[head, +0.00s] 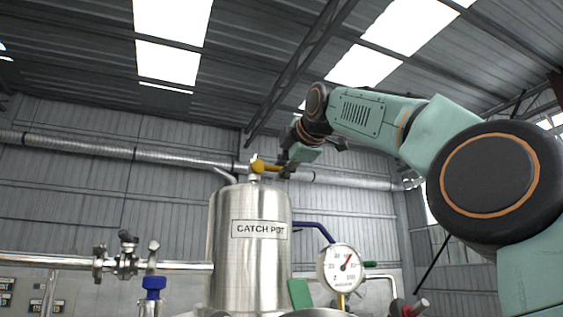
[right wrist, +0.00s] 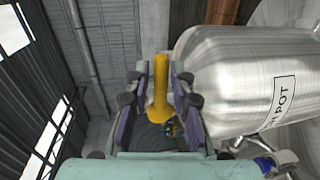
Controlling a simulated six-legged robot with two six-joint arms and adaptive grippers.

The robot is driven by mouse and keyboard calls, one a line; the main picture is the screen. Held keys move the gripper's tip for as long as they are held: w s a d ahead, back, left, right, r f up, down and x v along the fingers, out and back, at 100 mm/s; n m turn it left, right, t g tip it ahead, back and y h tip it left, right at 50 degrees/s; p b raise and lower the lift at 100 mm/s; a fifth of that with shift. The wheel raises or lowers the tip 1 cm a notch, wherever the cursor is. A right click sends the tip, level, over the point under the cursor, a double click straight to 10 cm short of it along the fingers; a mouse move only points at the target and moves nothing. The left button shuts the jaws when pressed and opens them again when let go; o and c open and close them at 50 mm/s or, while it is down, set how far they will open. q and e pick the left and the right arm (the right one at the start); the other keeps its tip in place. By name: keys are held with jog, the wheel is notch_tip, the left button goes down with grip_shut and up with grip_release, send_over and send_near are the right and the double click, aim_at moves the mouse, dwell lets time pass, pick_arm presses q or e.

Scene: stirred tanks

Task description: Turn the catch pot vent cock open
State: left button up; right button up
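The catch pot (head: 250,262) is a shiny steel vessel with a "CATCH POT" label, at the centre of the head view. It also shows at the right of the right wrist view (right wrist: 245,85). The yellow handle of the vent cock (head: 266,167) sits on its top and points right. My right gripper (head: 288,163) is at the handle's right end. In the right wrist view the yellow handle (right wrist: 160,100) lies between the two open fingers, with a gap on each side. My left gripper is not in view.
A steel pipe with a clamped valve (head: 125,262) and a blue-topped fitting (head: 153,284) stand at left.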

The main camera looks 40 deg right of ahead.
jog(key=shift+w+f, duration=0.1)
jog(key=shift+w, duration=0.55)
jog(key=shift+w+a+f, duration=0.1)
jog(key=shift+w, duration=0.25)
jog(key=shift+a+p, duration=0.1)
jog(key=shift+p, duration=0.2)
jog(key=shift+s+r, duration=0.2)
jog(key=shift+s, duration=0.65)
jog(key=shift+c, duration=0.4)
jog(key=shift+w+d+f, duration=0.15)
jog(key=shift+w+d, duration=0.05)
jog(key=shift+d, duration=0.05)
jog(key=shift+c, duration=0.7)
jog(key=shift+w+f, duration=0.1)
jog(key=shift+w, duration=0.25)
grip_shut()
